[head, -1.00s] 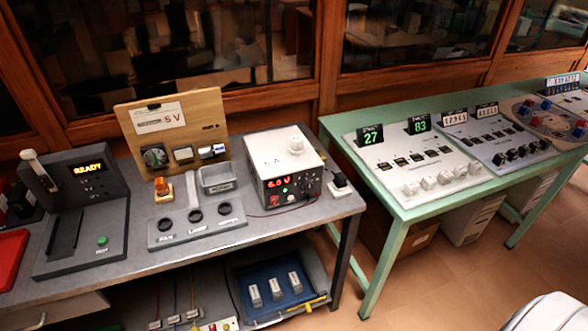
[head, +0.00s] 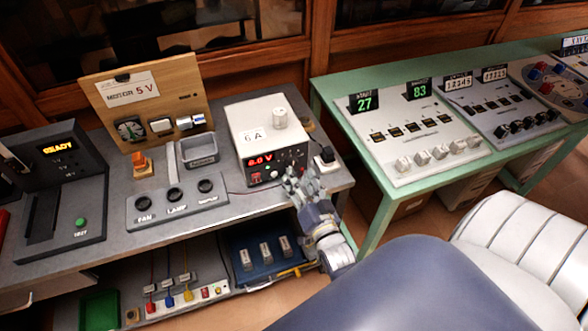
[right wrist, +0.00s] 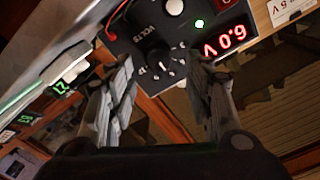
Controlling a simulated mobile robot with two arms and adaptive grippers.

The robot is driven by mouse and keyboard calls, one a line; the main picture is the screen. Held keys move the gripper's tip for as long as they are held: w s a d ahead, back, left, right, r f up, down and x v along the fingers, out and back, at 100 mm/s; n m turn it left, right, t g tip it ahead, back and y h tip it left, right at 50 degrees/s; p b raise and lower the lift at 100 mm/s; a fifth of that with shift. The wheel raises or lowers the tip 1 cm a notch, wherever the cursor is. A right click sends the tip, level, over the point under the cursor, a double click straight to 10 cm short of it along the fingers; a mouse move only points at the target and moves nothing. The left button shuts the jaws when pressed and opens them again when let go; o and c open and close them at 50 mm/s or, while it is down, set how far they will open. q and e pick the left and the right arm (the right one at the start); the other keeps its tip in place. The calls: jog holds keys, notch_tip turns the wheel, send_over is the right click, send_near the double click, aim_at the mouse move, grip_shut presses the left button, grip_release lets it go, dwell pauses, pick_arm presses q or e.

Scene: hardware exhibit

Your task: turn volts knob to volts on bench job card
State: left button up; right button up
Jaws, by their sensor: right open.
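The power supply (head: 262,128) is a pale box with a black front panel on the grey bench. Its red display (head: 260,162) reads about 6.0 V; the display also shows, upside down, in the right wrist view (right wrist: 222,38). The black volts knob (right wrist: 158,58) is beside the VOLTS lettering. My left gripper is not in view.
A socket block labelled FAN and LAMP (head: 150,215) and a grey bin (head: 180,163) stand left of the supply. A small black-topped object (head: 325,160) is close on its right. The green table (head: 326,92) stands further right. A blue tray (head: 245,282) is below the bench.

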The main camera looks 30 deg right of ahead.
aim_at(293, 165)
jog(key=shift+b+x, duration=0.65)
jog(key=shift+x, duration=1.8)
jog(key=shift+f, duration=0.1)
jog(key=c, duration=1)
